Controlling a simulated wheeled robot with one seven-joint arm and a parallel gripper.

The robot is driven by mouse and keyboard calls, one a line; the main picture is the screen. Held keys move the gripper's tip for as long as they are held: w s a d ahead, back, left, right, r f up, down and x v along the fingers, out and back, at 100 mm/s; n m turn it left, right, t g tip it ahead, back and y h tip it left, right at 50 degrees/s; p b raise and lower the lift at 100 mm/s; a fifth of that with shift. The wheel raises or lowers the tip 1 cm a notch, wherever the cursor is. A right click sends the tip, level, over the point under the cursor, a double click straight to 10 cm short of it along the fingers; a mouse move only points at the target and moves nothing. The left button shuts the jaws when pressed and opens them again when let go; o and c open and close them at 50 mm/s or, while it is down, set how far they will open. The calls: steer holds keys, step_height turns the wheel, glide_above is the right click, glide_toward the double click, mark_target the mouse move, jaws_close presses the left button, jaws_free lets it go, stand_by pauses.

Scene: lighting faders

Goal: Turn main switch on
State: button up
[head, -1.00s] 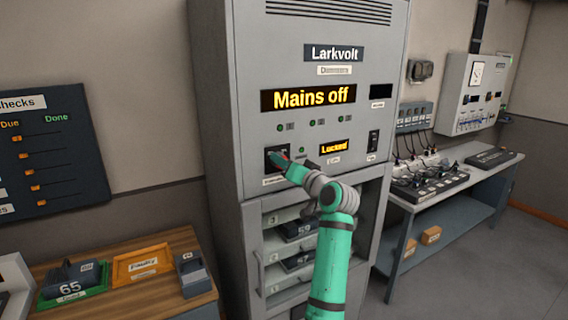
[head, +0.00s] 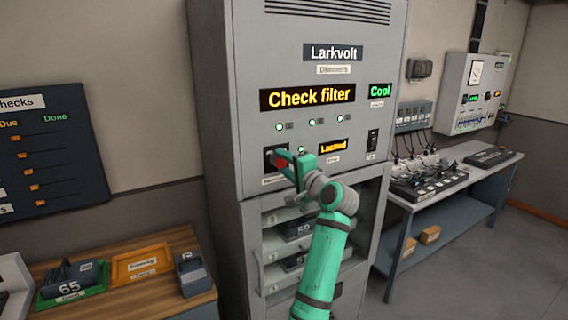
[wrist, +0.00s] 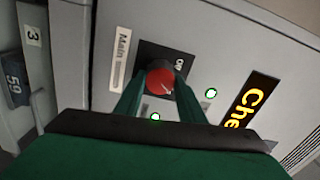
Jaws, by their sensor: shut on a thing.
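The main switch is a red rotary knob (wrist: 160,80) on a black square plate (wrist: 158,56) on the grey Larkvolt dimmer cabinet (head: 230,120). A label reading "Main" (wrist: 122,58) sits beside the plate in the wrist view. My green gripper (wrist: 158,90) has a finger on each side of the knob and is shut on it. In the head view my gripper (head: 282,160) partly covers the knob (head: 279,163). The cabinet display (head: 308,96) reads "Check filter". A small display (head: 380,91) reads "Cool", and another (head: 333,146) reads "Locked". Several green lamps (head: 312,122) are lit.
Below the panel is a bay of numbered modules (head: 297,228). A wooden bench (head: 150,300) at left holds module 65 (head: 72,282) and an orange tray (head: 141,263). A checks board (head: 45,150) hangs at left. A table with a fader desk (head: 425,180) stands at right.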

steer(key=shift+m, duration=0.7)
steer(key=shift+f, duration=0.1)
steer(key=o, duration=1)
steer(key=shift+o, duration=0.2)
steer(key=v, duration=1.1)
